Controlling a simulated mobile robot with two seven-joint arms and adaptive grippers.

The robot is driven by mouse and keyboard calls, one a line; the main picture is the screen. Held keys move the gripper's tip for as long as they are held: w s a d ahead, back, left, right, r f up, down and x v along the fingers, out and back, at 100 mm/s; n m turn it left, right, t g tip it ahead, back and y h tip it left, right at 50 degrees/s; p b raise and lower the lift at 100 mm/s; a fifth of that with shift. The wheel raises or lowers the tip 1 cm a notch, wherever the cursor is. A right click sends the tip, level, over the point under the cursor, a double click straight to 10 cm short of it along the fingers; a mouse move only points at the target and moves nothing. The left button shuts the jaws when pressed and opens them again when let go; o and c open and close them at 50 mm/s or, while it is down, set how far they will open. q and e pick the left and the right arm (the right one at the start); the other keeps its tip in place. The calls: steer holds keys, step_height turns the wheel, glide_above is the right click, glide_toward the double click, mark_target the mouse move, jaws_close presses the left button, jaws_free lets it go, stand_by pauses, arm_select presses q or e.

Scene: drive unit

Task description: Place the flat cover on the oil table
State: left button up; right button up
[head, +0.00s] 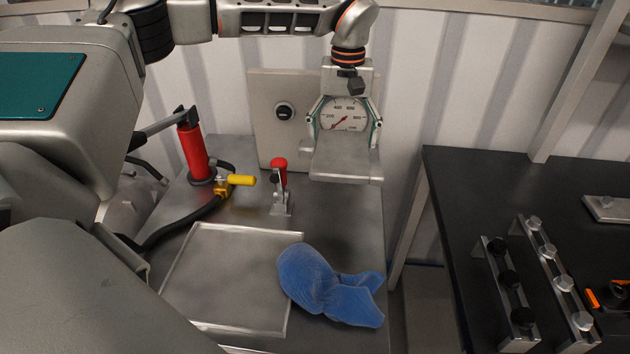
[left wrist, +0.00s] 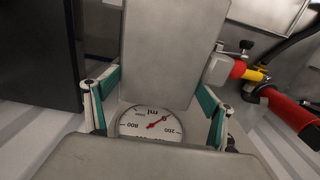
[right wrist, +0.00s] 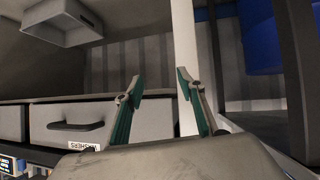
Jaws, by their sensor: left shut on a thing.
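My left gripper (head: 344,122) is above the back right of the oil table (head: 350,222), fingers pointing down. It is shut on a flat grey plate, the flat cover (head: 346,158), whose broad face points up and toward me. In the left wrist view the cover (left wrist: 174,45) reaches away between the green-padded fingers. A round gauge (head: 343,116) with a red needle shows between the fingers; the gripper partly hides its rim. My right gripper (right wrist: 157,82) has its fingers apart with nothing between them; it is outside the head view.
A shallow metal tray (head: 180,290) and a crumpled blue cloth (head: 318,285) lie at the table's front. A red pump cylinder (head: 193,152), a yellow-handled valve (head: 240,180) and a red-topped clamp (head: 280,175) stand behind. A dark bench (head: 465,190) with metal parts is to the right.

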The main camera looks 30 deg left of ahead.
mark_target(338, 201)
arm_select(q)
step_height(338, 201, down, 16)
steer(key=shift+w+f, duration=0.1)
steer(key=shift+f, duration=0.1)
stand_by(0.4)
steer(key=o, duration=1.7)
steer(key=shift+f, duration=0.15)
